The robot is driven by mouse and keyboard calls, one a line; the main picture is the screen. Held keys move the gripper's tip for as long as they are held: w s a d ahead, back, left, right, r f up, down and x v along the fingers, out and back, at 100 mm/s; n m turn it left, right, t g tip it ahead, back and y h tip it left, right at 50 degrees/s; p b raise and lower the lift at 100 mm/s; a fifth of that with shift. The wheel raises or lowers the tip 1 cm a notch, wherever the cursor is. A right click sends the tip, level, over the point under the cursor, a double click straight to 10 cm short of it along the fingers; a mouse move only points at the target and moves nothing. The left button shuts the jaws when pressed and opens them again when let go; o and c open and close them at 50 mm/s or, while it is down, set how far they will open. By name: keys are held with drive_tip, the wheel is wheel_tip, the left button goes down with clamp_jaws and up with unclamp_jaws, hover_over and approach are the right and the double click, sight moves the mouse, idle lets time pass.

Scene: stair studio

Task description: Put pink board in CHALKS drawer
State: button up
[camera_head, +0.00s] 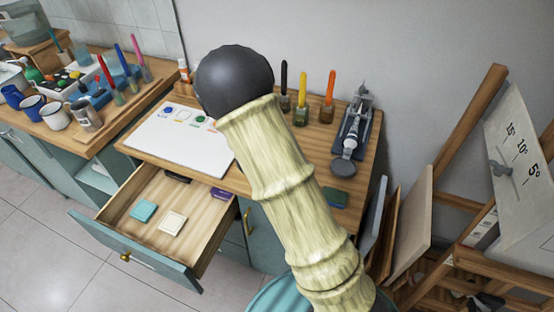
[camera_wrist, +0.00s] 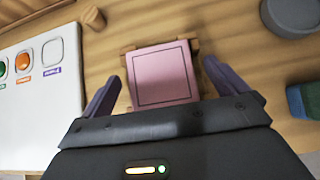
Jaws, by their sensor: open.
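The pink board (camera_wrist: 160,72), a flat square with a thin dark outline, rests on a small wooden holder on the desktop in the wrist view. My gripper (camera_wrist: 162,78) is open, with one purple finger on each side of the board's near part and apart from it. In the head view my arm hides both the board and the gripper. A drawer (camera_head: 200,226) stands pulled out below the desktop. It holds a teal piece (camera_head: 143,211), a cream piece (camera_head: 173,222) and a purple piece (camera_head: 221,193). No CHALKS label is readable.
A white palette board (camera_head: 180,145) lies left on the desk (camera_head: 335,165). Bottles with brushes (camera_head: 301,112) and a metal device (camera_head: 355,125) stand at the back. A green-blue block (camera_wrist: 304,101) lies right of my gripper. An easel (camera_head: 470,135) stands at right.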

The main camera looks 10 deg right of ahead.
drive_tip(key=c, duration=1.1)
drive_tip(key=shift+r, duration=0.15)
drive_tip(key=shift+c, duration=0.2)
drive_tip(key=shift+r, duration=0.25)
wheel_tip(320, 180, up, 3)
drive_tip(key=shift+r, duration=0.1)
drive_tip(key=s+a+b, duration=0.2)
drive_tip(key=s+a, duration=0.8)
drive_tip(key=s, duration=0.4)
drive_tip(key=shift+s+a+f, duration=0.2)
drive_tip(key=shift+s+a, duration=0.1)
drive_tip(key=shift+s, duration=0.05)
